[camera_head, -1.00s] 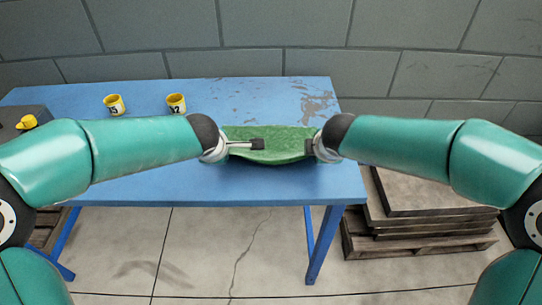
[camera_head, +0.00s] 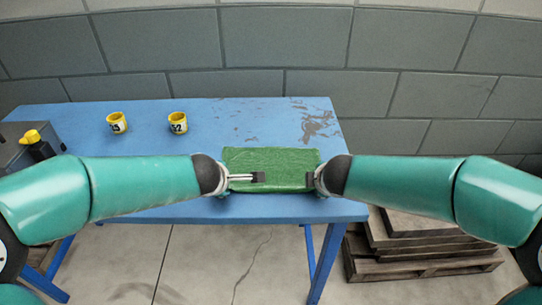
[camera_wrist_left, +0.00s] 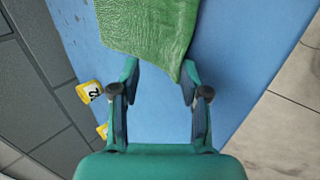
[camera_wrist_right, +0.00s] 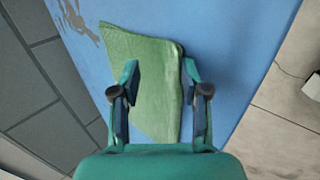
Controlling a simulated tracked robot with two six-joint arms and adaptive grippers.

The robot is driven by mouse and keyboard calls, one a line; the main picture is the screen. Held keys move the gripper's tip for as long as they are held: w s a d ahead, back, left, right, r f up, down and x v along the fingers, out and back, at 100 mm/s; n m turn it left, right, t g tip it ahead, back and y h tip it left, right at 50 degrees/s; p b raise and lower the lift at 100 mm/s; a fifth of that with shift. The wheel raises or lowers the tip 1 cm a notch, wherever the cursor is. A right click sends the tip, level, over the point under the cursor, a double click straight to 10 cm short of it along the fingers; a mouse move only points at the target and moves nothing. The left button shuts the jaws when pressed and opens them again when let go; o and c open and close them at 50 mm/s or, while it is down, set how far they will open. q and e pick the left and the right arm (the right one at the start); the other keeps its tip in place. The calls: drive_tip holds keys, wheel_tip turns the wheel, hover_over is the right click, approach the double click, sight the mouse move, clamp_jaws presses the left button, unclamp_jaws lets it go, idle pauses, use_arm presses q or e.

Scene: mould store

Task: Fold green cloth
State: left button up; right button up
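The green cloth (camera_head: 268,158) lies on the blue table near its front edge as a wide rectangle with a fairly straight front edge. I cannot tell how many layers it has. My left gripper (camera_head: 260,178) is at the cloth's left front part. In the left wrist view its fingers (camera_wrist_left: 160,80) are apart, with the cloth (camera_wrist_left: 150,30) just past and between the tips. My right gripper (camera_head: 311,181) is at the right front end of the cloth. In the right wrist view its fingers (camera_wrist_right: 160,72) are apart, with the cloth (camera_wrist_right: 148,50) between and beyond them.
Two yellow numbered cups (camera_head: 117,122) (camera_head: 178,122) stand at the back left of the blue table (camera_head: 200,140). A dark box (camera_head: 15,150) and a yellow-capped bottle (camera_head: 36,143) are at the far left. Stacked slabs on a pallet (camera_head: 420,262) stand right of the table. A wall is behind.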

use_arm(q)
drive_tip(key=shift+s+r, duration=0.1)
drive_tip(key=shift+r, duration=0.4)
use_arm(e)
drive_tip(key=shift+s+r, duration=0.15)
drive_tip(key=shift+r, duration=0.35)
use_arm(q)
drive_tip(key=v, duration=1)
drive_tip(key=shift+w+r, duration=0.15)
drive_tip(key=shift+w, duration=0.15)
use_arm(e)
drive_tip(key=v, duration=0.9)
drive_tip(key=shift+r, duration=0.55)
